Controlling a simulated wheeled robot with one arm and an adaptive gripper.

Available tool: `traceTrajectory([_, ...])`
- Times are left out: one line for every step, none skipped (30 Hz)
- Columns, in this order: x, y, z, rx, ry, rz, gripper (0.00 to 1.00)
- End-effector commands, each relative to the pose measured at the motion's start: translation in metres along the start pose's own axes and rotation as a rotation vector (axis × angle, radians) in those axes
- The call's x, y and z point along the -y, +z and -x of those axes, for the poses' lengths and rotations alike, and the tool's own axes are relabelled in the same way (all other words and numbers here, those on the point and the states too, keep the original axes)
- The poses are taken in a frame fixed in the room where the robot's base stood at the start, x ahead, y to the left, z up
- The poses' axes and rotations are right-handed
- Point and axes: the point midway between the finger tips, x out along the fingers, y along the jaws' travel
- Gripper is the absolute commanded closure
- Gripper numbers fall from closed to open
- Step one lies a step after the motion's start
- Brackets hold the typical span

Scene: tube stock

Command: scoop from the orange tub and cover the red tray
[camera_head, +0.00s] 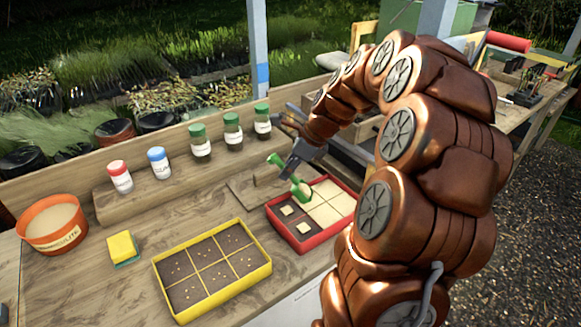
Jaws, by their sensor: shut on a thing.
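My gripper (285,168) is shut on a green scoop (301,189) above the back left part of the red tray (308,245). Pale material shows in or just beneath the scoop; I cannot tell which. The tray's right-hand compartments look covered with pale material. Its front left compartments are dark with small pale patches in the middle. The scoop hides part of the tray's back left. The orange tub (40,241) stands at the far left of the bench, holding pale material almost to the rim.
A yellow tray (228,288) with dark, speckled compartments lies left of the red tray. A yellow sponge (123,246) sits near the tub. Red-capped (120,178), blue-capped (159,164) and several green-capped bottles (201,145) stand on the ledge behind.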

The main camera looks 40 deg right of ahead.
Motion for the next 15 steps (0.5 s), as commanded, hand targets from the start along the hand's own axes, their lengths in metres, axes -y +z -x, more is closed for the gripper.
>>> traceTrajectory([-0.001,0.001,0.0,0.0,0.0,0.0,1.0])
traceTrajectory([-0.002,0.002,0.0,0.0,-0.001,0.0,1.0])
traceTrajectory([-0.003,0.003,-0.001,0.0,-0.001,0.0,1.0])
traceTrajectory([-0.004,0.004,-0.001,0.0,-0.002,0.0,1.0])
traceTrajectory([-0.004,0.004,-0.001,0.0,-0.002,0.0,1.0])
traceTrajectory([-0.005,0.005,-0.002,0.0,-0.002,0.0,1.0])
traceTrajectory([-0.006,0.006,-0.002,0.0,-0.002,0.0,1.0])
traceTrajectory([-0.007,0.006,-0.003,0.0,-0.002,0.0,1.0])
traceTrajectory([-0.008,0.007,-0.003,0.0,-0.002,-0.001,1.0])
traceTrajectory([-0.009,0.008,-0.004,0.0,-0.001,0.0,1.0])
traceTrajectory([-0.01,0.008,-0.004,0.0,-0.001,0.0,1.0])
traceTrajectory([-0.011,0.009,-0.005,0.0,0.0,0.0,1.0])
traceTrajectory([-0.012,0.01,-0.005,0.0,0.0,0.0,1.0])
traceTrajectory([-0.013,0.011,-0.006,-0.001,0.001,0.0,1.0])
traceTrajectory([-0.014,0.011,-0.006,-0.001,0.001,0.001,1.0])
